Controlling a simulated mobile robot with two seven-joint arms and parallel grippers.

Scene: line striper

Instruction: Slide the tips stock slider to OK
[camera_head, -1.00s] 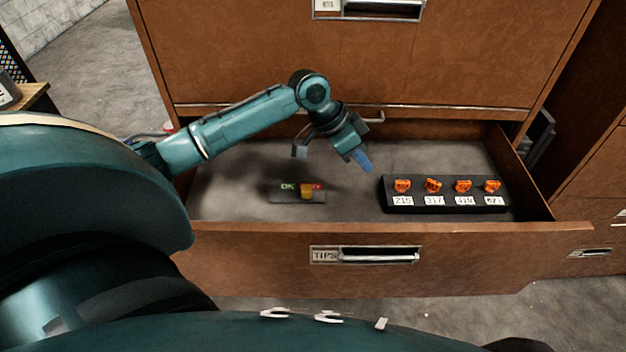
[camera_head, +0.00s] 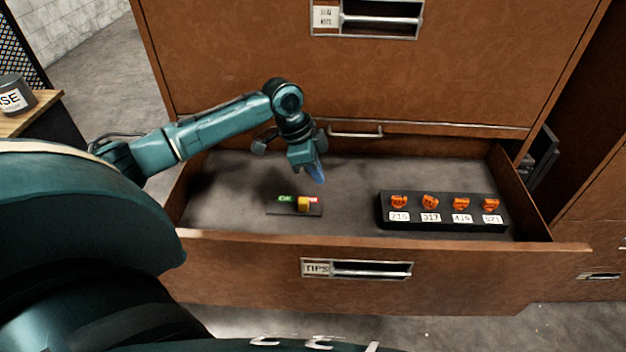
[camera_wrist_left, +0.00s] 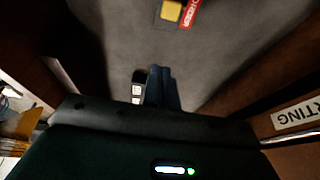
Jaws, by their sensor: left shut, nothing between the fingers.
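The tips stock slider (camera_head: 294,207) is a small dark plate lying in the open drawer, with a green OK label at its left and a red label at its right. Its yellow knob (camera_head: 303,204) sits towards the red end, covering part of that label. In the left wrist view the knob (camera_wrist_left: 172,10) shows at the top edge beside the red label (camera_wrist_left: 190,13). My left gripper (camera_head: 319,174) is shut and empty, its blue fingertips above and behind the slider, apart from it. The fingers also show in the left wrist view (camera_wrist_left: 161,85). My right gripper is not in view.
The drawer front (camera_head: 480,262), labelled TIPS, borders the near side. A black rack (camera_head: 443,224) with several orange tips and number labels stands right of the slider. The upper cabinet front rises behind the drawer. The drawer floor around the slider is clear.

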